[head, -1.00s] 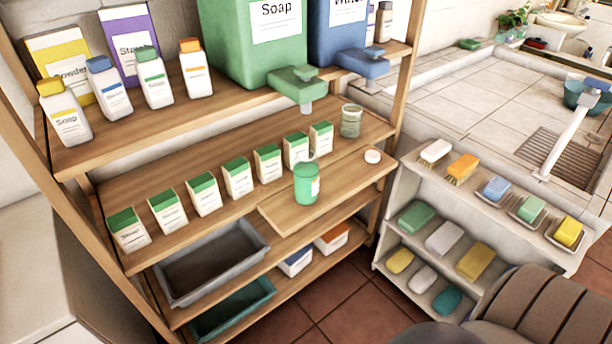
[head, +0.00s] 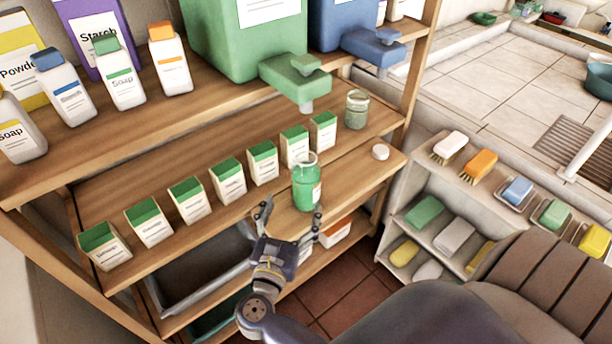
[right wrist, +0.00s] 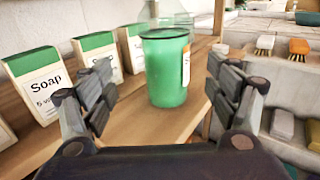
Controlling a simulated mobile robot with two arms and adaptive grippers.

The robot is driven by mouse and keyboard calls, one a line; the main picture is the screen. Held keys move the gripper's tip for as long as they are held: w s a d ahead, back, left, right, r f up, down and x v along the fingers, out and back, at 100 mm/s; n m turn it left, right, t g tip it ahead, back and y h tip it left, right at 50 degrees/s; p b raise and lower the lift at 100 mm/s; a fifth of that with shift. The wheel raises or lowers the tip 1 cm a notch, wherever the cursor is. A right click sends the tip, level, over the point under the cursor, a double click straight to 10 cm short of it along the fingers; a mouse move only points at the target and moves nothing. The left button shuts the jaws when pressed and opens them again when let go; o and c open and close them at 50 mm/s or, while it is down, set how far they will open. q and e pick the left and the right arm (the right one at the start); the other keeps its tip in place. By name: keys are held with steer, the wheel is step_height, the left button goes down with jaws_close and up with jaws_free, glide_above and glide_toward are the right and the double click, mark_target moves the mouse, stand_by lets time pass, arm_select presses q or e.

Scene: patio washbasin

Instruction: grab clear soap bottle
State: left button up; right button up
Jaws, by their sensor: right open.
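The clear soap bottle (head: 306,188), a see-through container with green liquid and an orange-and-white label, stands upright on the pulled-out wooden board of the middle shelf. It also shows in the right wrist view (right wrist: 166,75), ahead and roughly centred between the fingers. My right gripper (head: 291,212) is open and empty, just in front of the bottle, with one finger to each side in the picture. In the right wrist view the open fingers (right wrist: 158,98) frame the bottle without visibly touching it. My left gripper is not in view.
A row of green-and-white soap boxes (head: 228,180) stands left of the bottle. A glass jar (head: 357,109) and a white lid (head: 380,152) are to the right. A green dispenser (head: 245,40) with its tap overhangs from the upper shelf. A low rack (head: 430,215) holds brushes and soaps.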

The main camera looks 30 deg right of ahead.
mark_target(299, 191)
steer(key=p+x, duration=0.1)
steer(key=x, duration=0.3)
steer(key=shift+w+d, duration=0.15)
steer(key=shift+d, duration=0.05)
steer(key=p+x, duration=0.1)
steer(key=x, duration=0.1)
steer(key=p+x, duration=0.1)
steer(key=x, duration=0.2)
steer(key=shift+s+d+f, duration=0.1)
steer(key=shift+s+d, duration=0.15)
steer(key=shift+w+d, duration=0.1)
steer(key=shift+d, duration=0.05)
steer(key=c, duration=1.5)
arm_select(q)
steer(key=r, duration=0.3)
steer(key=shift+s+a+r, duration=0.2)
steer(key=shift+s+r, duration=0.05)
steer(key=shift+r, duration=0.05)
arm_select(e)
steer(key=shift+c, duration=0.9)
